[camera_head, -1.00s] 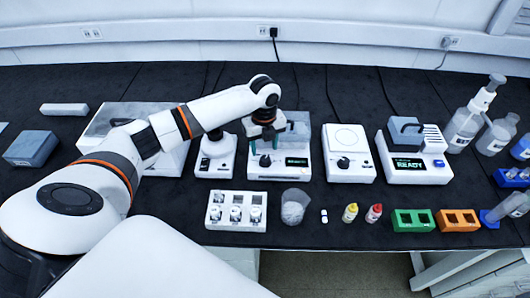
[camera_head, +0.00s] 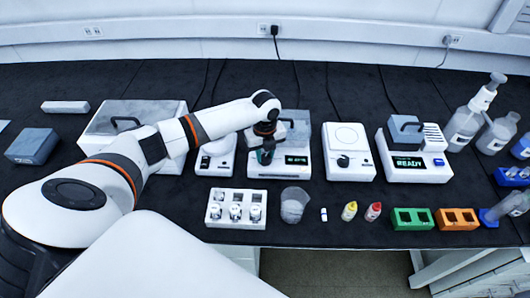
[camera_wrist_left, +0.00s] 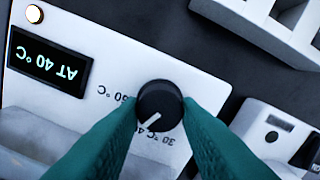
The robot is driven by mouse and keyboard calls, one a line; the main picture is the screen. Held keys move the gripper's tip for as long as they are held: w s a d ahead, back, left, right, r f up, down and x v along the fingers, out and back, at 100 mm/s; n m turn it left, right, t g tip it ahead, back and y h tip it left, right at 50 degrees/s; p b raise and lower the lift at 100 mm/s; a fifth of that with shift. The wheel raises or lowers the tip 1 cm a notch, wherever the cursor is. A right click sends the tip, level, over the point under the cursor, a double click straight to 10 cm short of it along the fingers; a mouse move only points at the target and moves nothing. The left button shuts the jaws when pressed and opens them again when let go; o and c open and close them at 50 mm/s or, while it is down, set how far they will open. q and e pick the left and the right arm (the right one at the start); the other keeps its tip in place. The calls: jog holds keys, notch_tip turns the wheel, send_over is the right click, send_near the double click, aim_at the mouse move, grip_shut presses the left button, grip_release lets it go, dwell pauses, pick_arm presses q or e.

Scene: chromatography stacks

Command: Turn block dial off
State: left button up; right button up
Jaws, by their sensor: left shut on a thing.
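The block heater (camera_head: 280,172) is a white device at the middle of the bench, with a dark display and a grey block at its back. In the left wrist view its display (camera_wrist_left: 47,62) reads "AT 40 °C", upside down. Its black dial (camera_wrist_left: 160,106) has a white pointer line and temperature marks around it. My left gripper (camera_head: 265,157) comes down over the front of the heater and hides the dial in the head view. In the left wrist view its teal fingers (camera_wrist_left: 160,118) are shut on the dial from both sides. My right gripper is not in view.
A white device with a round plate (camera_head: 346,137) stands right of the heater, and a small white device (camera_head: 216,155) stands left. A white rack (camera_head: 236,222), a beaker (camera_head: 293,204) and small bottles (camera_head: 349,211) stand in front. Green and orange racks (camera_head: 457,219) are at the right.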

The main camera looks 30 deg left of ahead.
pick_arm(q)
jog(key=n+p, duration=0.1)
jog(key=p, duration=0.1)
jog(key=n+p, duration=0.1)
jog(key=n, duration=0.1)
jog(key=shift+r+n+p, duration=0.2)
jog(key=shift+n+p, duration=0.1)
jog(key=shift+p, duration=0.1)
jog(key=n+p, duration=0.4)
jog(key=n, duration=0.1)
jog(key=shift+s+n, duration=0.1)
jog(key=shift+n, duration=0.2)
jog(key=n+p, duration=0.3)
jog(key=n, duration=0.2)
jog(key=n+p, duration=0.1)
jog(key=n, duration=0.2)
jog(key=n+p, duration=0.1)
jog(key=n, duration=0.1)
jog(key=shift+s+f+n+p, duration=0.1)
jog(key=shift+f+n+p, duration=0.1)
jog(key=shift+n+p, duration=0.15)
jog(key=o, duration=1)
